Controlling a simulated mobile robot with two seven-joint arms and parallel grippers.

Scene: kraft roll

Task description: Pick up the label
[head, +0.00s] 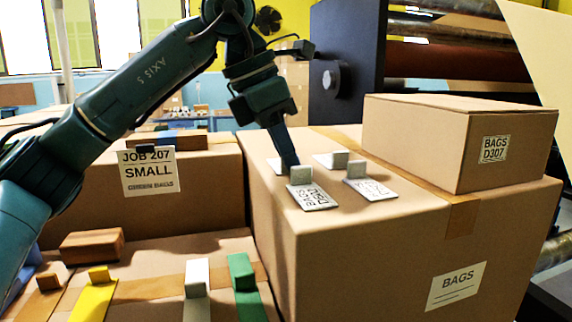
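Several white labels, each with a small grey block as a grip, lie on top of a large cardboard box (270,205). The nearest label (314,200) reads BAGS D207 or similar; the print is small and tilted. Another printed label (371,189) lies to its right. A third label (331,160) lies behind, and a fourth (274,164) is partly hidden by my gripper. My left gripper (289,164) points down among them, its tip just behind the nearest label's block. I cannot tell whether it touches a block or how far its fingers are apart. My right gripper is out of view.
A smaller box (433,140) marked BAGS D307 stands on the large box at the right. A lower box at left front carries a wooden block (92,244) and yellow, white and green pieces (242,272). Machine rollers (440,60) are at the back right.

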